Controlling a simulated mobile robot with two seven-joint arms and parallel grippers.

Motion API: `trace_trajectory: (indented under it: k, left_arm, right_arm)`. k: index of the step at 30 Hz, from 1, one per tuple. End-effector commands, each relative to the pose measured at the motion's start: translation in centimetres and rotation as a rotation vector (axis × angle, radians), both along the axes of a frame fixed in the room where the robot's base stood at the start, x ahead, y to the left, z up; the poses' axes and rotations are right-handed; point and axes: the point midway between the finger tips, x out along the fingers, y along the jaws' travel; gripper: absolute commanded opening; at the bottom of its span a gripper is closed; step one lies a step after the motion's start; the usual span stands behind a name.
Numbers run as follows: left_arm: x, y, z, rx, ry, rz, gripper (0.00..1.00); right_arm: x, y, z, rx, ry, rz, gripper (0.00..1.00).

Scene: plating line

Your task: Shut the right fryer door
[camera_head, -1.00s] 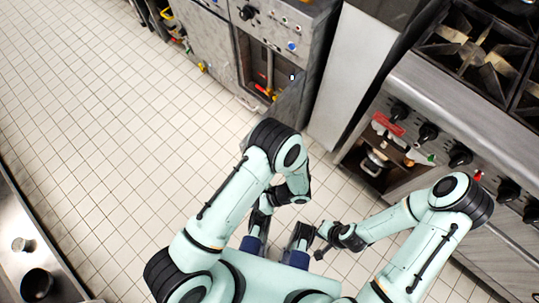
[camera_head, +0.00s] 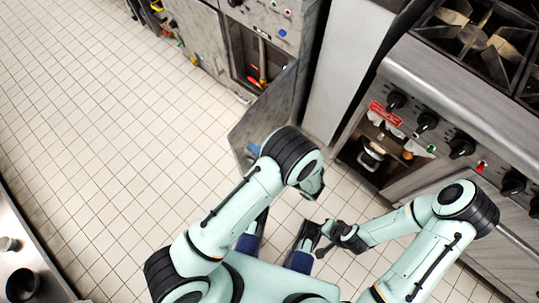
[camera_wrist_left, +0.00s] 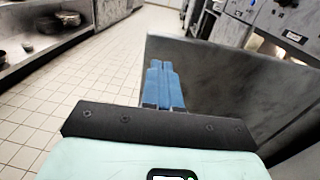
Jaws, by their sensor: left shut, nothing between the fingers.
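The right fryer door (camera_head: 268,108) is a grey metal panel standing open, swung out from the fryer cabinet. The cabinet opening (camera_head: 250,58) shows pipes with red and yellow handles inside. In the left wrist view the door (camera_wrist_left: 220,80) fills the middle and right. My left gripper (camera_head: 252,150) has blue fingers and shows at the door's lower free end, partly hidden by my left arm. In the wrist view its fingers (camera_wrist_left: 161,66) are together and empty beside the door face; I cannot tell whether they touch it. My right gripper (camera_head: 324,240) is dark and low near my base; its jaws are unclear.
A stove (camera_head: 425,85) with black knobs and burners stands at the right, with an open compartment holding a pot (camera_head: 372,155). A plain metal panel (camera_head: 345,75) stands between fryer and stove. The tiled floor (camera_head: 120,130) at left is clear. A counter (camera_head: 30,270) is at lower left.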

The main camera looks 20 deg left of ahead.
Motion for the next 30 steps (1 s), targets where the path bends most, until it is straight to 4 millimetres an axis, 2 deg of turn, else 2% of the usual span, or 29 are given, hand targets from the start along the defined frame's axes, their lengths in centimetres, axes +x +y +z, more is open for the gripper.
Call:
trace_trajectory:
  k: [3,9,25,30]
  left_arm:
    - [0.6,2.1,0.0,0.000,0.001,0.004,0.00]
    - [1.2,3.9,-0.1,-0.001,0.001,0.001,0.00]
    - [1.3,4.4,0.0,-0.001,0.001,-0.004,0.00]
    - [1.4,5.4,0.1,0.002,0.003,-0.034,0.00]
  right_arm:
    - [0.2,-0.1,-0.2,-0.003,-0.005,-0.003,0.00]
    - [0.4,-0.2,-0.4,-0.005,-0.011,-0.005,0.00]
    - [0.4,-0.2,-0.3,-0.005,-0.011,-0.005,0.00]
    - [0.0,0.0,0.1,0.000,0.000,0.000,0.00]
